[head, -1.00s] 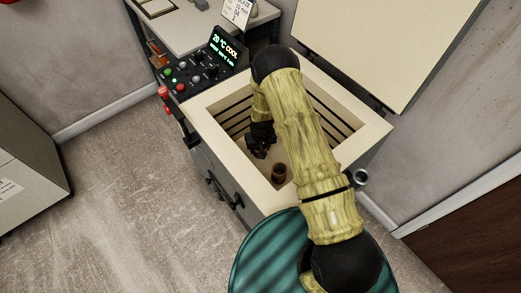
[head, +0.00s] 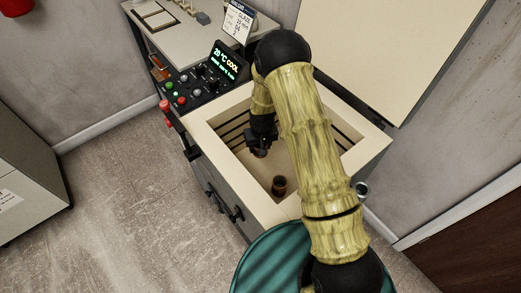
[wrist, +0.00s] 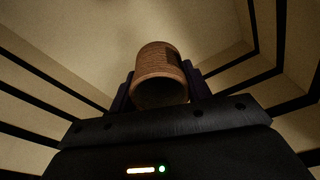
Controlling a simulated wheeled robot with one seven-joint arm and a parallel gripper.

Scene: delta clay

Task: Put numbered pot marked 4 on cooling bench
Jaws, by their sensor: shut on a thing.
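My gripper (head: 260,150) is inside the open kiln (head: 203,136), shut on a brown pot. In the wrist view the held pot (wrist: 160,70) is a reddish-brown ribbed cylinder between the two fingers, with a dark patch on its right side. No number can be read on it. In the head view only a small part of the held pot (head: 260,154) shows below the fingers. A second brown pot (head: 279,186) stands on the kiln floor, to the right of and nearer than the gripper. I cannot make out a cooling bench for certain.
The kiln lid (head: 385,40) stands open at the back right. A control panel (head: 208,75) reading 20 °C COOL sits at the kiln's left. A grey table (head: 185,35) with small items and a sign stands behind. The kiln walls closely surround my gripper.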

